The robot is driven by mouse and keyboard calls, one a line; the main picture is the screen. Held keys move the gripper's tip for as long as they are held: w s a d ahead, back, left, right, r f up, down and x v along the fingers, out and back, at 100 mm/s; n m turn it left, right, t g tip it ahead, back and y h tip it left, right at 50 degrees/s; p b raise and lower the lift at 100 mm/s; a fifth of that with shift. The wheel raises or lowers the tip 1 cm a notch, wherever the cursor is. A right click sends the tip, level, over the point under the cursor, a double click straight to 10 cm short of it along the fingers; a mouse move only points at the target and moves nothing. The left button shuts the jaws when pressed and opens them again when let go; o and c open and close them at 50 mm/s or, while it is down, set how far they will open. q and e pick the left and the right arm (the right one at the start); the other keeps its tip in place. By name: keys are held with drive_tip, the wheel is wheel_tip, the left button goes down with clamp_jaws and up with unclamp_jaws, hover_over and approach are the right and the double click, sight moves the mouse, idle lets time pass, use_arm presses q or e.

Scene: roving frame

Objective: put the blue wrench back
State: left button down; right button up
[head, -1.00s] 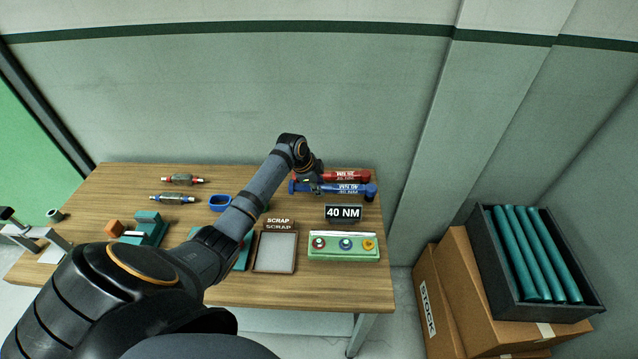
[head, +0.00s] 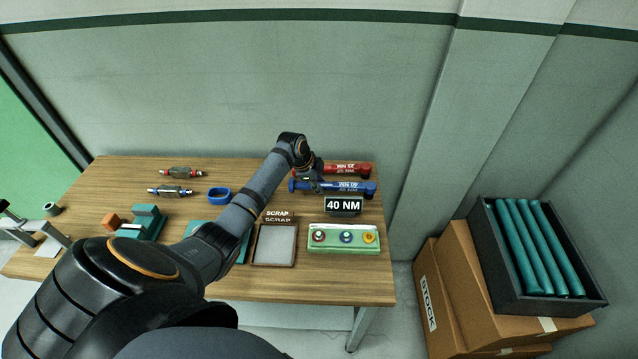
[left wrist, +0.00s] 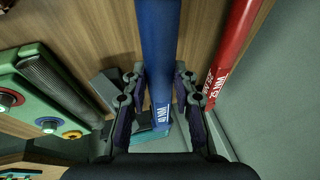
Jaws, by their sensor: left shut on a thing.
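The blue wrench (head: 345,187) is a long blue bar with white lettering, lying crosswise at the back right of the table, in front of the red wrench (head: 346,169). My left gripper (head: 313,184) is shut on the blue wrench near its left end. In the left wrist view the blue wrench (left wrist: 160,40) runs between the two fingers, and the red wrench (left wrist: 232,60) lies to the right, apart from it. I cannot tell whether the blue wrench touches the surface below. A black "40 NM" sign (head: 343,205) stands just in front of it. My right gripper is not in view.
A green tray (head: 343,246) with coloured round pieces and a scrap tray (head: 273,262) lie in front. A blue ring (head: 219,194), two grey tools and teal blocks are further left. A dark crate (head: 502,290) of teal tubes sits on cardboard boxes to the right.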

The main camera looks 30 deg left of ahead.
use_arm(q)
drive_tip(key=shift+f+b, duration=0.4)
drive_tip(key=shift+f, duration=0.35)
drive_tip(key=c, duration=1)
unclamp_jaws()
wheel_tip(320, 180, up, 8)
drive_tip(key=p, duration=0.7)
drive_tip(key=shift+r+p, duration=0.1)
drive_tip(key=shift+p, duration=0.3)
